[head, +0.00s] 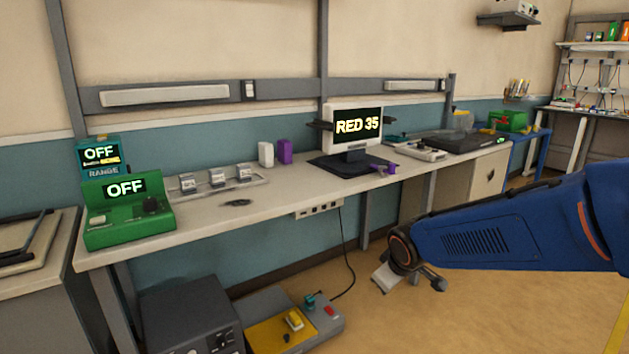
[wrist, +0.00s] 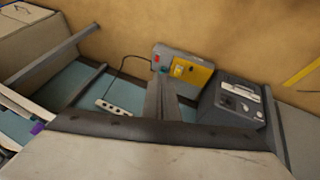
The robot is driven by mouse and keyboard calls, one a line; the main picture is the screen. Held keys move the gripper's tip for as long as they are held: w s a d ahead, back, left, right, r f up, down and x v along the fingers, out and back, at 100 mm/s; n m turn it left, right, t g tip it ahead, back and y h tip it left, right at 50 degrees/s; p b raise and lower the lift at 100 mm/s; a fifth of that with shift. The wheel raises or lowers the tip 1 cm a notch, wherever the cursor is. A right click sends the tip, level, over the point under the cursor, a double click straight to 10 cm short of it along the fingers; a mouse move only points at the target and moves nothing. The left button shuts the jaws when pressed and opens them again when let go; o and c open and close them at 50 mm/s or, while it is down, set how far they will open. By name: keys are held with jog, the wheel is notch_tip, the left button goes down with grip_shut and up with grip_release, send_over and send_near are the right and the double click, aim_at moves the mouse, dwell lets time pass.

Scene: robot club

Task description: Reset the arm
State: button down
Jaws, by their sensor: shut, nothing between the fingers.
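My arm reaches in from the right of the head view as a blue link, with a dark round wrist joint at its left end. My gripper (head: 408,282) hangs below that joint, over the open floor in front of the bench. It is small in the picture, shut and empty. It touches nothing that I can see. I cannot make out its fingertips clearly in the wrist view.
The long workbench (head: 300,213) carries a green meter (head: 125,212) reading OFF and a monitor (head: 357,127) reading RED 35. Beneath stand a grey box (head: 190,318) and a yellow-and-grey panel box (head: 270,335), also in the wrist view (wrist: 185,68). Floor on the right is clear.

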jog(key=s+d+r+m, duration=0.1)
jog(key=s+d+m, duration=0.1)
jog(key=s, duration=0.7)
jog(key=s+d+r+m+g, duration=0.1)
jog(key=s+d+r+m, duration=0.1)
jog(key=s+d, duration=0.3)
jog(key=s+d+r+m, duration=0.1)
jog(key=s+d+m, duration=0.2)
jog(key=s, duration=1)
jog(key=shift+d+r+m+g, duration=0.2)
jog(key=shift+r+m+g, duration=0.1)
jog(key=shift+r, duration=0.05)
